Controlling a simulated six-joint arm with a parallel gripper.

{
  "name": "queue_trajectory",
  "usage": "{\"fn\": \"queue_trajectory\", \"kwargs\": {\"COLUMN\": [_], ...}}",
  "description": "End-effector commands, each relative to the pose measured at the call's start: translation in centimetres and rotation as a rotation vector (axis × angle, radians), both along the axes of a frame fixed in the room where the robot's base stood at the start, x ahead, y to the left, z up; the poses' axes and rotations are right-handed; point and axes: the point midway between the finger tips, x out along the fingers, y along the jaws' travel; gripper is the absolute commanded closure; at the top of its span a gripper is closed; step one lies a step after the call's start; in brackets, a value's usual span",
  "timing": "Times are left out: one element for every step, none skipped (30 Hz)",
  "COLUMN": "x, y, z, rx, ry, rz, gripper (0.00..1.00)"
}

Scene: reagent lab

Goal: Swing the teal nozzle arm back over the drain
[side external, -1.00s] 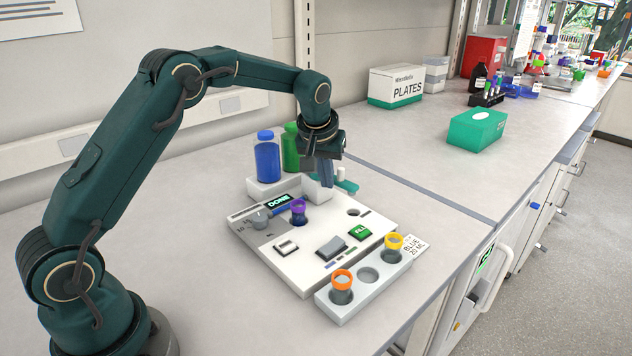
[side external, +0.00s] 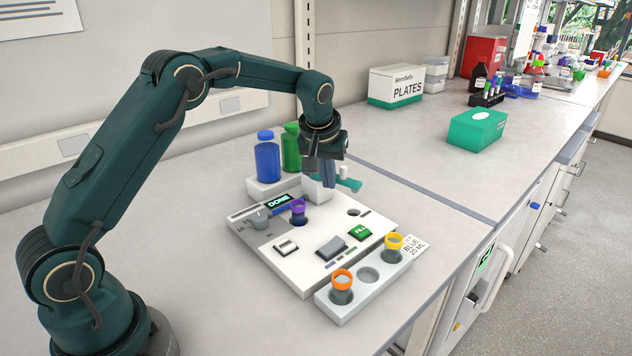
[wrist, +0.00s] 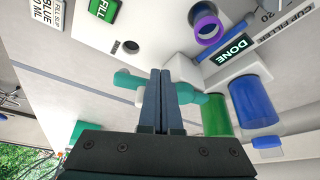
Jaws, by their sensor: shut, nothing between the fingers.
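The teal nozzle arm (side external: 349,184) sticks out to the right from the white block at the back of the white cup filler panel. In the wrist view the teal arm (wrist: 128,80) shows on both sides of my fingers, and its middle is hidden behind them. Its visible end lies behind the drain (side external: 353,212), not above it; the drain hole (wrist: 131,47) is uncovered in the wrist view. My gripper (side external: 326,184) is shut and empty, pointing down beside the nozzle arm. Its fingertips (wrist: 160,72) are together; whether they touch the arm is unclear.
A purple-rimmed cup (side external: 298,210) sits in the panel, near a display (side external: 279,201) reading DONE. Blue (side external: 267,160) and green (side external: 291,150) bottles stand close behind the gripper. A rack (side external: 345,303) with orange- and yellow-rimmed cups lies in front.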

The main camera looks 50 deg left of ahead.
Motion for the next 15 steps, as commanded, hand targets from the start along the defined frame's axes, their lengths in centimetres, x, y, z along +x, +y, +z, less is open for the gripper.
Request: {"fn": "queue_trajectory", "kwargs": {"x": [-0.2, -0.3, -0.4, -0.5, -0.6, -0.6, -0.6, -0.6, -0.6, -0.6, -0.6, -0.5, -0.5, -0.6, -0.5], "y": [-0.1, -0.1, -0.1, -0.1, -0.2, -0.2, -0.2, -0.2, -0.2, -0.2, -0.2, -0.2, -0.2, -0.2, -0.2], "z": [0.1, 0.0, 0.0, 0.0, 0.0, 0.0, 0.1, 0.1, 0.3, 0.4, 0.6, 1.0, 1.2, 1.4, 1.7], "rx": [0.000, 0.000, 0.000, 0.000, 0.000, 0.001, 0.001, 0.000, 0.000, 0.000, 0.001, 0.001, 0.001, 0.001, 0.001], "ry": [0.000, 0.000, 0.000, 0.000, 0.000, -0.001, -0.001, -0.002, -0.002, -0.002, -0.002, -0.004, -0.004, -0.003, -0.003], "rz": [0.000, 0.000, 0.000, 0.000, 0.000, 0.000, 0.000, 0.000, 0.000, 0.000, 0.000, 0.000, 0.000, 0.000, 0.000], "gripper": [1.00, 1.00, 1.00, 1.00, 1.00, 1.00, 1.00, 1.00, 1.00, 1.00, 1.00, 1.00, 1.00, 1.00, 1.00]}}
